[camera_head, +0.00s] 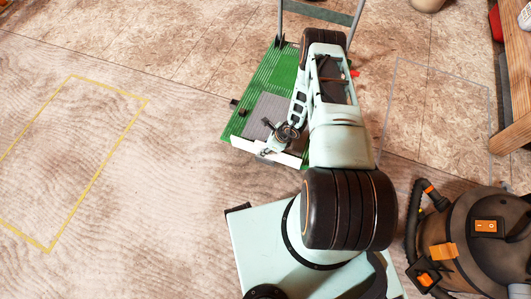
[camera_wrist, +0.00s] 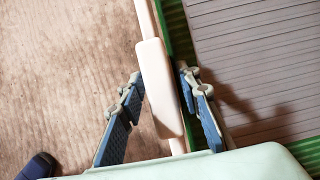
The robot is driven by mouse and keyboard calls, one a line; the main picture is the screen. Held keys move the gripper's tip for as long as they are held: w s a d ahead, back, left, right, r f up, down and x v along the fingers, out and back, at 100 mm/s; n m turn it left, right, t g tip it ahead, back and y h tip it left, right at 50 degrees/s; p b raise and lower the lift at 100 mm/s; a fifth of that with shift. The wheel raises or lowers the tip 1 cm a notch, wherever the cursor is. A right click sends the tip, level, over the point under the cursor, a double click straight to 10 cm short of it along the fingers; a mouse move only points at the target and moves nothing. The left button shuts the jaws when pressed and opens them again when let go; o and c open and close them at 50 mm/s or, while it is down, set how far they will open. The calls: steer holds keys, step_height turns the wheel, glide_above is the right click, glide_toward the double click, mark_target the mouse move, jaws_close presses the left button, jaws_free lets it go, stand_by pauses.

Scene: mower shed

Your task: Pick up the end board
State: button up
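The end board (camera_head: 262,152) is a narrow white board along the near edge of a green ribbed platform (camera_head: 285,75) with a grey slatted panel. In the wrist view the end board (camera_wrist: 147,22) runs top to bottom, with a thicker pale block (camera_wrist: 162,90) at its middle. My gripper (camera_wrist: 160,76) is open, one blue finger on each side of this block. The left finger shows a gap to it; the right finger is very close, and I cannot tell if it touches. In the head view my gripper (camera_head: 279,141) is at the board, partly hidden by my arm.
A dark vacuum cleaner (camera_head: 462,240) with orange parts stands at the lower right. A wooden frame (camera_head: 512,136) is at the right edge. A yellow outline (camera_head: 110,91) marks clear floor on the left. A thin pale outline (camera_head: 440,70) lies on the right floor.

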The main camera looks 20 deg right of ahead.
steer(key=b+x, duration=0.2)
steer(key=x, duration=0.3)
steer(key=shift+d, duration=0.1)
steer(key=shift+r, duration=0.1)
jaws_close()
